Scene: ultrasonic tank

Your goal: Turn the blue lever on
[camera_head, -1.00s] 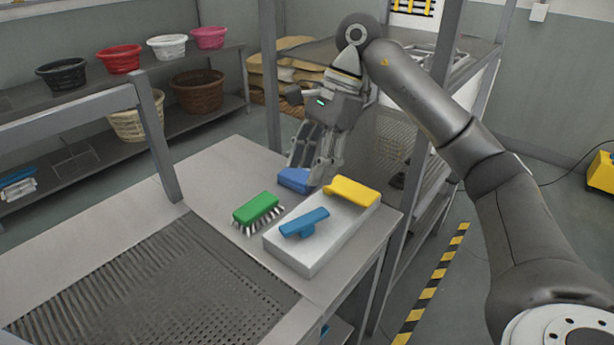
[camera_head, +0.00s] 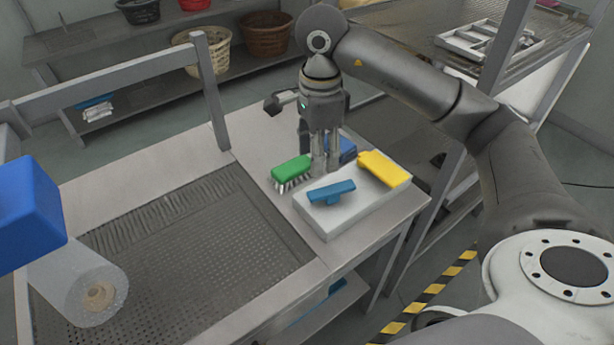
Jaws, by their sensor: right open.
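A blue T-shaped piece (camera_head: 331,191) lies on a white box-like tray (camera_head: 345,220) at the bench's right end. It is the most lever-like blue thing in view, but I cannot tell if it is the lever. My right gripper (camera_head: 325,172) points straight down behind the tray, between a green brush (camera_head: 292,168) and a blue item (camera_head: 347,150) that its fingers partly hide. It is open, with its fingers fairly close together and nothing visible between them. I cannot tell whether its tips touch the bench. My left gripper is out of view.
The perforated basin (camera_head: 190,240) fills the bench's middle. A grey rail (camera_head: 110,69) crosses behind; shelving stands right.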

